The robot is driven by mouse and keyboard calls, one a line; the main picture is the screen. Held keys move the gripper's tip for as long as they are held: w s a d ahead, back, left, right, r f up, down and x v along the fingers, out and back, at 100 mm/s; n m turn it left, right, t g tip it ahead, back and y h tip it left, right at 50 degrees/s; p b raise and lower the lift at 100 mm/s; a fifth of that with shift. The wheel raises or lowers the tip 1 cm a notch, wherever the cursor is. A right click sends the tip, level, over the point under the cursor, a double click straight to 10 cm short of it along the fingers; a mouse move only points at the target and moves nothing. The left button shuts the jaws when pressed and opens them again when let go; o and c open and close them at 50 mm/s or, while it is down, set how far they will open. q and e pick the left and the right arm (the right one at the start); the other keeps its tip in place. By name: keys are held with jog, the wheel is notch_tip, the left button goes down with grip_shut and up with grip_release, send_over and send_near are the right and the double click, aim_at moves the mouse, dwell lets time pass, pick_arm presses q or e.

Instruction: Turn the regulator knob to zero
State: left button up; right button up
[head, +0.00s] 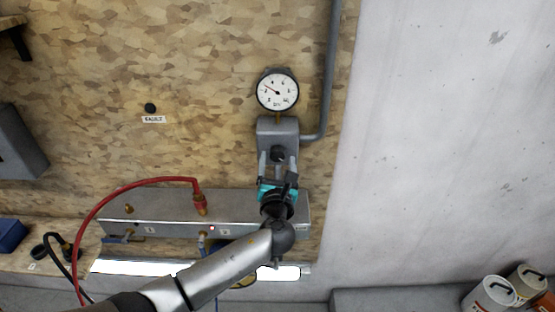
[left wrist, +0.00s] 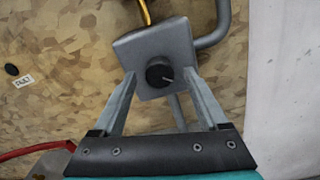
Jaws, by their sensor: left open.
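The regulator is a grey box (head: 279,128) on the wooden board, with a black round knob (head: 278,154) on its face. A round white gauge (head: 278,91) sits above it, its red needle pointing to the upper left. My left gripper (head: 278,160) is at the knob, its fingers open on either side. In the left wrist view the knob (left wrist: 159,74) lies between and just beyond the fingertips (left wrist: 161,76), with a pale mark toward its lower right. I cannot tell whether the fingers touch it. My right gripper is not in view.
A grey pipe (head: 328,80) runs up right of the regulator. Below is a metal manifold (head: 160,213) with a red hose (head: 120,187) and a small red light. A black button (head: 150,108) labelled FAULT is at left. Paint cans (head: 490,295) stand at lower right.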

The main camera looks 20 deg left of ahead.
pick_arm(q)
jog(key=shift+w+a, duration=0.15)
jog(key=shift+w, duration=0.35)
jog(key=shift+c, duration=0.3)
grip_shut()
